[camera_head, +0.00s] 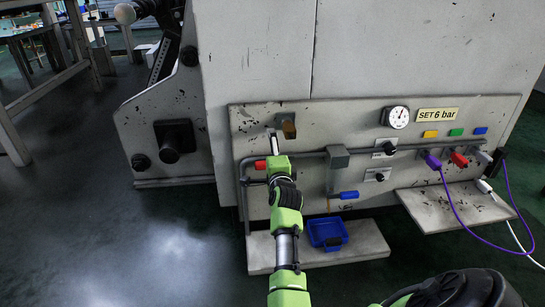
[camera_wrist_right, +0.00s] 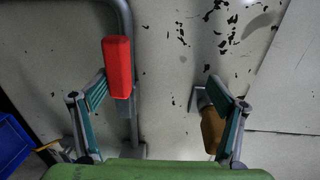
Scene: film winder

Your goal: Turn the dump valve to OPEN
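A red handle (camera_head: 260,165) sits on a grey pipe at the left of the machine's panel. I read no OPEN mark near it, and I cannot tell whether it is the dump valve's lever. My right gripper (camera_head: 275,152) is in front of the panel and partly covers this spot. In the right wrist view the right gripper (camera_wrist_right: 152,88) is open. The red handle (camera_wrist_right: 118,68) lies between its fingers, close to the left finger. I cannot tell if they touch. A brown knob (camera_head: 288,128) is near the other finger. My left gripper is not in view.
A blue handle (camera_head: 349,195) hangs by a grey block (camera_head: 338,158). A gauge (camera_head: 398,117) and a "SET 6 bar" label (camera_head: 437,115) are at the right. A blue tray (camera_head: 327,232) is on a low ledge (camera_head: 372,240). Purple cable (camera_head: 455,210) loops at right.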

